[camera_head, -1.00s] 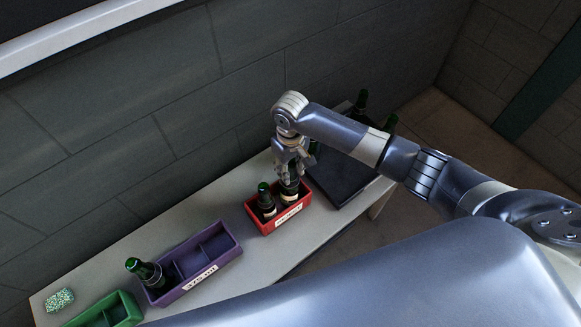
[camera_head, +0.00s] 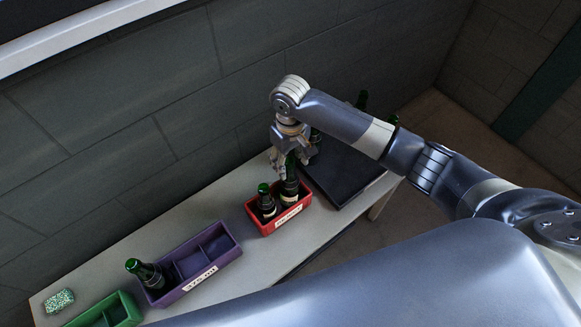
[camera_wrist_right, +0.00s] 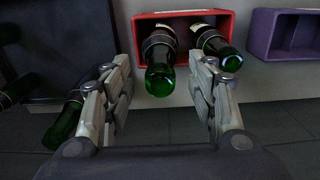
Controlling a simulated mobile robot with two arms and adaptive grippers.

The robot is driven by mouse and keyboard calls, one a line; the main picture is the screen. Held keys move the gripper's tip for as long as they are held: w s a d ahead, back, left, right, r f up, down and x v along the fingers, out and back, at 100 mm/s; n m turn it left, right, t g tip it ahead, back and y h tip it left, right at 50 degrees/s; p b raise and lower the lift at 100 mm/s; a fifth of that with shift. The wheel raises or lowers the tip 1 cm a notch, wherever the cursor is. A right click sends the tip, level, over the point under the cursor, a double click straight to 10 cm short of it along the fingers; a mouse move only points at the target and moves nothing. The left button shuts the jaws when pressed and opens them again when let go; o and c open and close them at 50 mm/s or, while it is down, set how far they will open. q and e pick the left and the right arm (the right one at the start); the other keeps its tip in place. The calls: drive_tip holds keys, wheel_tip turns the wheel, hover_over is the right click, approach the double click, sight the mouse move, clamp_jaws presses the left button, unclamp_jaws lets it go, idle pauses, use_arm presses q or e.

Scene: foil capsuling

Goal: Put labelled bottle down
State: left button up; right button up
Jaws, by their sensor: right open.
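The red crate (camera_head: 262,233) stands on the table with two dark green bottles upright in it. The labelled bottle (camera_head: 289,188) is in its right compartment. The other bottle (camera_head: 266,204) is in the left one. My right gripper (camera_head: 296,160) is just above the labelled bottle, open and holding nothing. In the right wrist view the open fingers (camera_wrist_right: 163,72) are spread, with the labelled bottle (camera_wrist_right: 160,70) in the gap between them and the other bottle (camera_wrist_right: 217,45) beside the right finger. My left gripper is not in view.
A purple crate (camera_head: 215,271) with one bottle (camera_head: 147,272) and a green crate (camera_head: 122,311) stand to the left. A green patterned block (camera_head: 59,300) lies near the table's left end. A dark tray (camera_head: 345,180) lies right of the red crate, with bottles around it. A wall is behind.

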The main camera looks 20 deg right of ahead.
wheel_tip(320, 180, up, 8)
drive_tip(key=shift+f, duration=0.1)
idle(0.5)
